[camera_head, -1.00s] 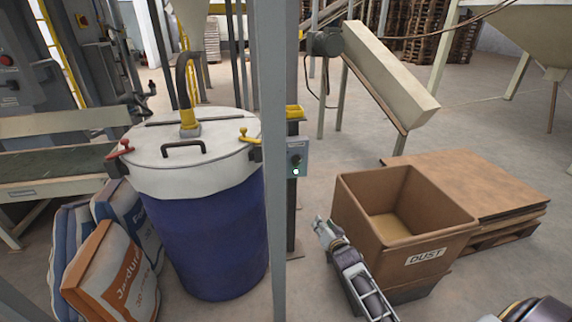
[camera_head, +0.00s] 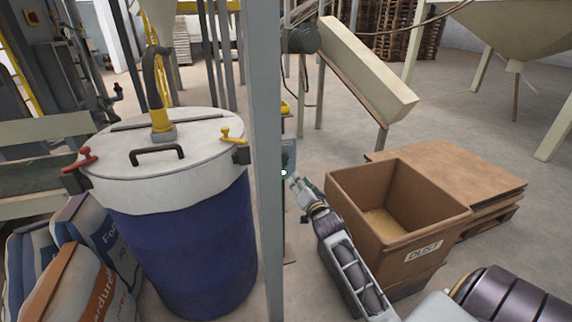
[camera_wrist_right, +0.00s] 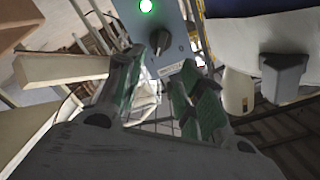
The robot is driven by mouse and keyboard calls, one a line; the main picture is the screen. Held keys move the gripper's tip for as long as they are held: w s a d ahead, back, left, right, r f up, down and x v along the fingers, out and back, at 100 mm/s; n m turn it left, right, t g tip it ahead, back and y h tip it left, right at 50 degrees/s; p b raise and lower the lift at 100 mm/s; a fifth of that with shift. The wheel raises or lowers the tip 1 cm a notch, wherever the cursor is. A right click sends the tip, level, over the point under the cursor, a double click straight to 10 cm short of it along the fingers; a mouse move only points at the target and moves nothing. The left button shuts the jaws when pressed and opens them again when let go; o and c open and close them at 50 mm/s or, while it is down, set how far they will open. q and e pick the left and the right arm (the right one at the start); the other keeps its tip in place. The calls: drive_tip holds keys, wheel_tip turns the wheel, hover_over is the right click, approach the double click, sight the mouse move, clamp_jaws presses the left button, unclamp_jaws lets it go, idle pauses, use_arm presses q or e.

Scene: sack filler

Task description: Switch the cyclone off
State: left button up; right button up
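A small grey-blue switch box (camera_head: 289,150) is on the post just right of the large drum, partly hidden by the grey upright. In the right wrist view the box (camera_wrist_right: 178,20) has a lit green lamp (camera_wrist_right: 146,6), a dark rotary knob (camera_wrist_right: 158,41) and a label plate. My right gripper (camera_head: 295,183) reaches up to the box from the lower right. In the wrist view its green-padded fingers (camera_wrist_right: 163,72) are apart, with the knob just beyond the tips; contact cannot be told. My left gripper is not in view.
The blue drum (camera_head: 185,245) with white lid stands left of the grey upright (camera_head: 268,120). Printed sacks (camera_head: 75,285) lean at its left. A brown dust bin (camera_head: 418,225) stands right of my right forearm, before a low wooden stack (camera_head: 470,180). Open floor lies behind.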

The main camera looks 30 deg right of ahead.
drive_tip(key=shift+w, duration=0.15)
drive_tip(key=b, duration=0.1)
approach(287, 163)
drive_tip(key=shift+w, duration=0.7)
drive_tip(key=shift+b+x, duration=0.65)
drive_tip(key=shift+x, duration=2.35)
drive_tip(key=shift+w+d+b, duration=0.3)
drive_tip(key=shift+w+b, duration=0.1)
drive_tip(key=shift+w, duration=0.15)
drive_tip(key=shift+w+d, duration=0.15)
drive_tip(key=shift+w, duration=0.3)
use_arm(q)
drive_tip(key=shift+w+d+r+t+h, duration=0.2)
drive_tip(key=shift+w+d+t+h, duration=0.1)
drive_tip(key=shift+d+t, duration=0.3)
use_arm(e)
drive_tip(key=shift+w, duration=0.15)
